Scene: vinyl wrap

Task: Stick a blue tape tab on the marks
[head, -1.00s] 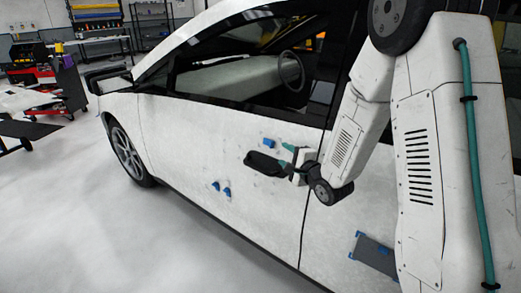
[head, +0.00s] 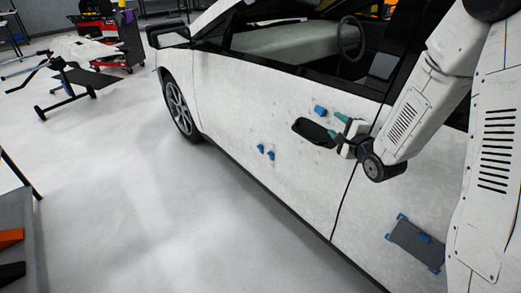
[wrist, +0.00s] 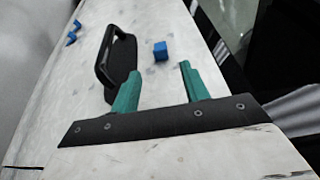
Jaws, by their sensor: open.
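My gripper (head: 341,126) has teal fingers and is open in front of the white car door (head: 225,110), close to its dark handle. In the wrist view the fingers (wrist: 158,82) are spread with nothing between them. A blue tab (wrist: 160,51) is on the door just beyond the gap; the head view shows this tab (head: 320,111) above the handle. Two more blue tabs, a left one (head: 261,148) and a right one (head: 270,155), sit lower on the door, left of the handle. Faint grey marks are scattered on the door; I cannot tell which are the task's marks.
The door handle (wrist: 118,62) lies beside the left finger. A dark panel (head: 411,243) with blue pieces on it is at the lower right. Open floor (head: 130,200) lies left of the car. A shelf edge (head: 15,220) with orange and black items stands at the far left.

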